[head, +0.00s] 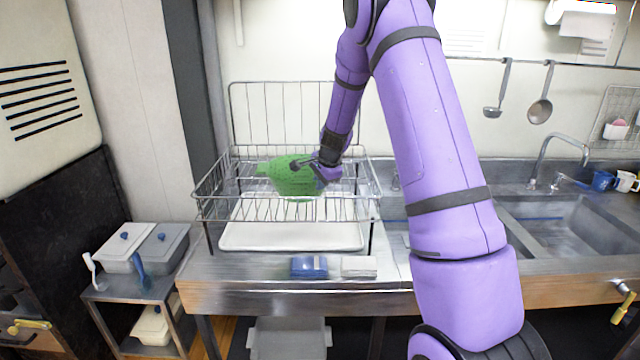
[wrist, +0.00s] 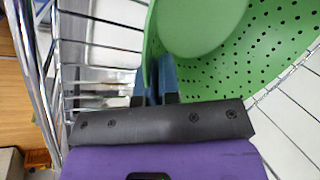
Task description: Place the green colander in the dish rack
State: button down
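The green colander (head: 290,177) is inside the wire dish rack (head: 214,208), tilted, seen through the front wires in the head view. In the wrist view the colander (wrist: 245,50) shows its perforated wall and smooth round base. My gripper (head: 318,165) reaches into the rack from the right, at the colander's right side. In the wrist view my gripper's fingers (wrist: 155,80) are close together at the colander's rim, with the rim between them. Whether the colander bears on the rack floor is hidden.
A white drip tray (head: 290,236) lies under the rack. A blue sponge (head: 309,267) and a pale cloth (head: 358,267) lie at the counter's front edge. The sink (head: 560,232) is at right. Grey bins (head: 140,248) stand at lower left.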

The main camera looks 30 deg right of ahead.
jog(key=shift+f, duration=0.15)
jog(key=c, duration=1.3)
grip_release()
jog(key=shift+c, duration=0.2)
jog(key=v, duration=1.2)
jog(key=s+a+r+n, duration=0.4)
jog(key=s+a+r, duration=0.3)
jog(key=s+a+r+n+y, duration=0.1)
jog(key=s+a+r+n, duration=0.5)
jog(key=s, duration=0.4)
jog(key=s+a+n, duration=0.3)
jog(key=s, duration=0.6)
jog(key=s+a+n+h, duration=0.1)
jog(key=s+a+n, duration=0.3)
jog(key=s, duration=0.6)
jog(key=shift+n+t, duration=0.3)
